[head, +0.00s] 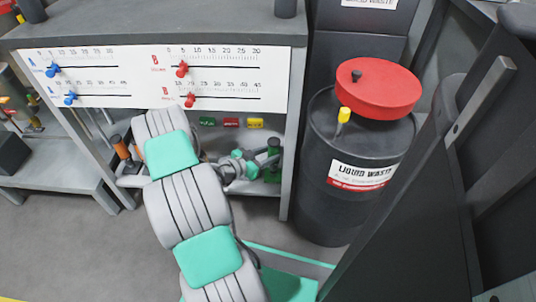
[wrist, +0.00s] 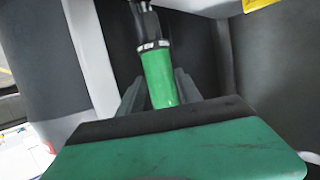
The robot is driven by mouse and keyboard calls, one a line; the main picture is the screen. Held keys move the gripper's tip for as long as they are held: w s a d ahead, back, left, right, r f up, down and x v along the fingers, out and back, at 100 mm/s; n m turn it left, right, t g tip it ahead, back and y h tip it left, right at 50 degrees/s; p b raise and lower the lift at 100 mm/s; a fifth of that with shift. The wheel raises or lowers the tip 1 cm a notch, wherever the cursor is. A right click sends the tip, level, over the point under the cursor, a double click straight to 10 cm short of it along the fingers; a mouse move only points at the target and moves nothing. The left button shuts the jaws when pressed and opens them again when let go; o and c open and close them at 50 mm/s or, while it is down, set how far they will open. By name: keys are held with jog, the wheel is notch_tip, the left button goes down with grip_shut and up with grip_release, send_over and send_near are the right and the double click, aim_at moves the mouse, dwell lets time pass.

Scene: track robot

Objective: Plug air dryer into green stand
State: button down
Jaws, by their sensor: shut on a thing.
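A green cylinder with a black-and-white banded collar, which appears to be the air dryer (wrist: 159,76), sits between the grey fingers of my gripper (wrist: 158,92) in the wrist view. My gripper is shut on it. A thin black part runs up from its collar and out of the picture. In the head view my gripper (head: 258,163) is at the shelf under the white panel, beside a dark green and black upright piece (head: 273,172). I cannot tell from this view whether that piece is the dryer, the green stand, or both. The dryer's lower end is hidden.
Green (head: 207,122), red (head: 231,123) and yellow (head: 255,123) labels sit above the shelf. An orange and black tool (head: 121,148) stands at left behind my arm. A black liquid waste drum (head: 320,205) with a red lid (head: 378,90) stands close at right.

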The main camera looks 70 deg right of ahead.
jog(key=shift+f+b, duration=1.05)
jog(key=shift+f, duration=0.15)
jog(key=c, duration=0.7)
grip_release()
jog(key=p+v, duration=0.3)
jog(key=v, duration=0.5)
jog(key=shift+s, duration=0.1)
